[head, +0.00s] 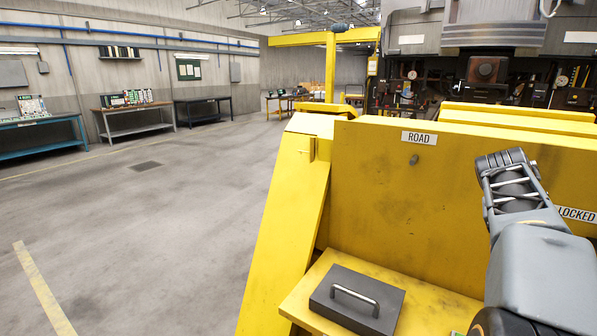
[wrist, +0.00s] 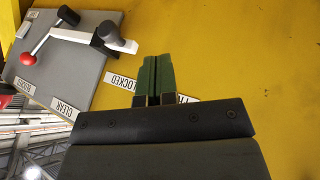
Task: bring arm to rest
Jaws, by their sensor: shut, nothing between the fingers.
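My gripper (wrist: 156,76) shows in the wrist view as two green finger pads pressed together, with nothing between them. It is in front of a yellow panel (wrist: 225,55), over a white label strip that reads LOCKED (wrist: 122,82) and is partly covered. I cannot tell whether the fingertips touch the panel. In the head view my arm is raised at the right, in front of the yellow lifting jack housing (head: 380,185). The fingers do not show there.
Beside the gripper in the wrist view is a grey plate (wrist: 62,75) with a red-knobbed lever (wrist: 40,43). A dark block with a handle (head: 335,310) sits on a yellow ledge (head: 310,283). Open floor (head: 150,220) lies left; workbenches (head: 135,115) line the wall.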

